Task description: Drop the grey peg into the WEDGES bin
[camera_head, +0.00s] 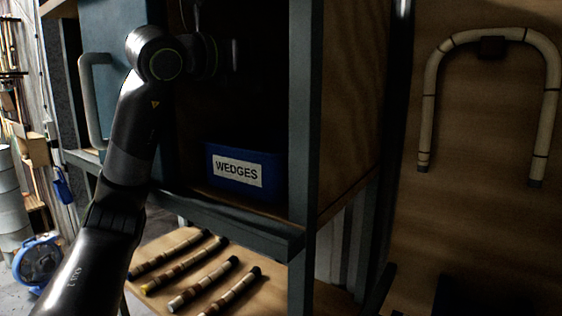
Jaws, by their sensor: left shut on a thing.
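The blue WEDGES bin (277,172) stands on the shelf of a dark open cabinet, with a white label on its front. My left arm comes in from the lower left, and its gripper (228,56) reaches into the shadowed cabinet, higher in the picture than the bin and apart from it. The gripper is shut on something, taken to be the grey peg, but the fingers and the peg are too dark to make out. The inside of the bin is hidden by its front wall. My right gripper is not in view.
The cabinet's metal front edge (240,226) and right post (303,130) frame the opening. A door with a handle (92,100) is at the left. Several banded rods (205,284) lie on a lower board. A bent rattan piece (432,95) hangs at the right.

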